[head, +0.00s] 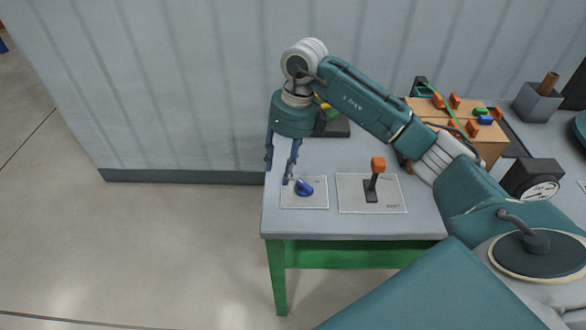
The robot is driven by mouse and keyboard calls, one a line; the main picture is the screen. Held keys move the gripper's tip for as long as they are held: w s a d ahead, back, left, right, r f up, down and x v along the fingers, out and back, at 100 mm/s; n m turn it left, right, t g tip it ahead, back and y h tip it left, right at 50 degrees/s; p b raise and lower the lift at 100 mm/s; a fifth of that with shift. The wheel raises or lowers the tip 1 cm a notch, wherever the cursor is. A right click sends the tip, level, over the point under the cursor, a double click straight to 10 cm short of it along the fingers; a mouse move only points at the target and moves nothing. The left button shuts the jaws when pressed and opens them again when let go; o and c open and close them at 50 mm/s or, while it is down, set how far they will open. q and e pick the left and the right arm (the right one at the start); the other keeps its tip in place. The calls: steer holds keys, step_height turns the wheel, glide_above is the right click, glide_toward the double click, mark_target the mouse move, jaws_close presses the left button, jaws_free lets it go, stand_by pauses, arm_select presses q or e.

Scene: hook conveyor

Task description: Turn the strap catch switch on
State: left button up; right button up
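A blue rotary knob (304,187) sits on a small pale plate near the left front of the grey table (340,222). To its right, a switch lever with an orange tip (377,165) stands up from a larger labelled plate (392,200). The labels are too small to read, so I cannot tell which control is the strap catch switch. My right gripper (277,172) points down at the table's left edge, just left of the blue knob. Its two blue fingers are apart with nothing visible between them. My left gripper is out of view.
A brown box (478,140) with a green strap and several orange clips stands at the back right. A dial gauge (540,190) and a grey holder (537,103) are farther right. A corrugated wall (170,90) closes the back. The floor at left is clear.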

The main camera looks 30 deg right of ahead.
steer(key=d+r+h, duration=0.1)
steer(key=d, duration=0.3)
steer(key=h+p, duration=0.1)
steer(key=p, duration=0.1)
glide_above(302, 184)
steer(key=shift+m+g, duration=0.3)
steer(key=shift+m, duration=0.1)
step_height(302, 184, down, 4)
steer(key=shift+s+f, duration=0.15)
steer(key=shift+f, duration=0.05)
step_height(302, 184, down, 4)
steer(key=shift+f+p, duration=0.1)
steer(key=shift+p, duration=0.2)
steer(key=shift+f, duration=0.75)
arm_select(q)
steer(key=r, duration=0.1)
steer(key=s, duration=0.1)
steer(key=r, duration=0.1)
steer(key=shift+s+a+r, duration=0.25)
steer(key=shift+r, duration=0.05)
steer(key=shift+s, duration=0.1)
arm_select(e)
steer(key=shift+w, duration=0.2)
steer(key=shift+c, duration=0.7)
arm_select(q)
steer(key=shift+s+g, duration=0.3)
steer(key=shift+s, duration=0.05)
arm_select(e)
jaws_close()
